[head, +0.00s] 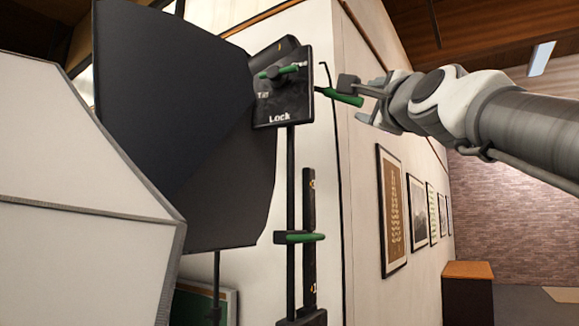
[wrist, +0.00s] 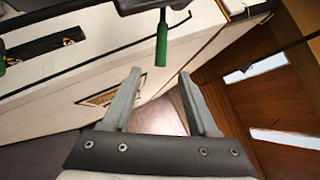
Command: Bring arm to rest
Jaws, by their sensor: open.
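My gripper (head: 362,99) is at the upper right of centre in the head view, at the end of my raised arm. In the wrist view my gripper (wrist: 160,74) has its two grey fingers spread with nothing between them. A green handle (head: 343,97) on the black "Lock" unit (head: 283,88) sticks out toward the fingers. In the wrist view the green handle (wrist: 162,42) lies just beyond the fingertips, with a small gap in the picture. In the head view handle and fingers look very close; I cannot tell the exact distance.
A black stand with a slider and green knob (head: 299,238) is below the lock unit. Large dark panels and a white softbox-like panel (head: 75,180) fill the left. Framed pictures (head: 392,210) hang on the white wall. A wooden-topped cabinet (head: 468,270) stands at lower right.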

